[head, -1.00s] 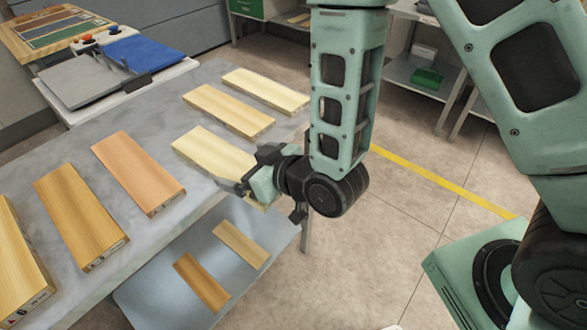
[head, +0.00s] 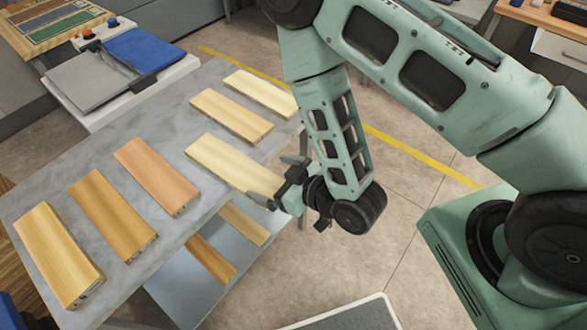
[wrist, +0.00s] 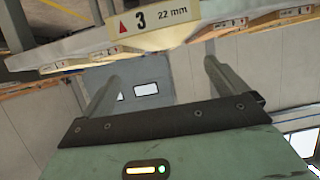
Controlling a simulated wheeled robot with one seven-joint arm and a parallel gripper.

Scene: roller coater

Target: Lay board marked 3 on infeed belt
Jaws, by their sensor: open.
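The board marked 3 is a pale plank (head: 230,163) lying flat on the grey table, its near right end by my gripper. Its end face, with a red triangle, "3" and "22 mm", shows at the top of the wrist view (wrist: 152,20). My gripper (head: 284,190) is open at that end. In the wrist view its two fingers (wrist: 160,78) stand apart with nothing between them, below the end face. At the upper left are a blue flat surface (head: 145,50) and a grey flat plate (head: 88,82); I cannot tell which is the infeed belt.
Other boards lie on the table (head: 120,160): two beyond, one orange-brown (head: 157,176) and more at left. Two small boards (head: 210,258) lie on the lower shelf. Buttons (head: 88,33) sit beside the blue surface. A grey panel (head: 345,315) shows at bottom centre.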

